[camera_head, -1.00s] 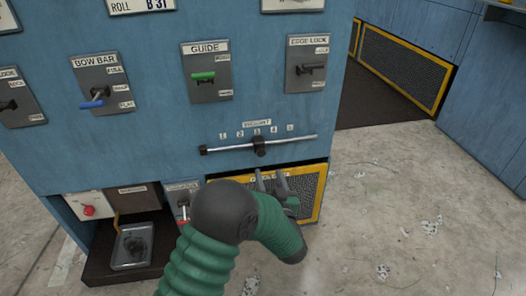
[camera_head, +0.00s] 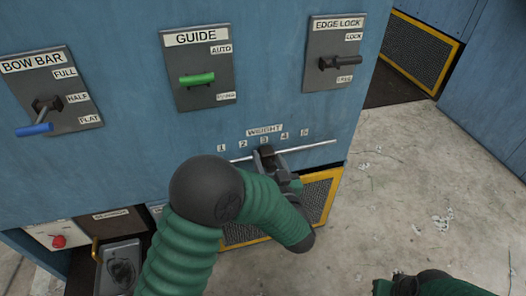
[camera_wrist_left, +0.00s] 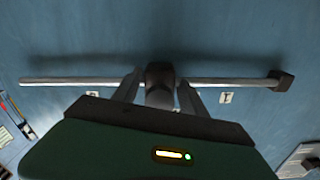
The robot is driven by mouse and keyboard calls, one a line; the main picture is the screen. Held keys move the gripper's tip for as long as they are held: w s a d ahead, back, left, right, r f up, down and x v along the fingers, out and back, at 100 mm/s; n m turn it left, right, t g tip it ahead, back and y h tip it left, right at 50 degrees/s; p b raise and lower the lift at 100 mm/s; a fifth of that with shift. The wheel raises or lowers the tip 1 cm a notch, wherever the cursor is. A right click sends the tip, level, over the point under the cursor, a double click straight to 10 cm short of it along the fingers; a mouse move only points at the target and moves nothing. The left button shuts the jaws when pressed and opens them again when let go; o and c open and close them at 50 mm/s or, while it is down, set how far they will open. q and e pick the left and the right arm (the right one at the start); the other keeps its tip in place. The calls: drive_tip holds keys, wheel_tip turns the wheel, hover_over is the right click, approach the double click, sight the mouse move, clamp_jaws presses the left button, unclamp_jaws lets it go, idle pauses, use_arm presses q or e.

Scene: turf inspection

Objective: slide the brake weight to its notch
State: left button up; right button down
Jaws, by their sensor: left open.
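The brake weight (camera_wrist_left: 160,82) is a dark block on a thin metal rod (camera_wrist_left: 60,81), seen in the left wrist view. In the head view the rod (camera_head: 310,147) runs across the blue panel under the WEIGHT scale (camera_head: 264,131), numbered 1 to 5. My left gripper (camera_head: 267,159) is at the rod just below the number 3 and largely hides the weight there. In the left wrist view its open fingers (camera_wrist_left: 159,92) stand on either side of the weight. Contact cannot be told. Part of my right arm (camera_head: 432,284) shows at the bottom edge; its jaws are unclear.
Above the rod are the BOW BAR lever (camera_head: 45,115), the green GUIDE lever (camera_head: 197,79) and the EDGE LOCK lever (camera_head: 340,63). A yellow-framed mesh panel (camera_head: 318,200) lies below the rod. A red button (camera_head: 58,241) is at lower left. Concrete floor on the right is open.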

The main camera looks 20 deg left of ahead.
use_arm(q)
drive_tip(key=shift+d+r, duration=0.1)
drive_tip(key=shift+d, duration=0.25)
drive_tip(key=shift+a, duration=0.35)
drive_tip(key=c, duration=0.9)
clamp_jaws()
drive_tip(key=shift+d, duration=0.1)
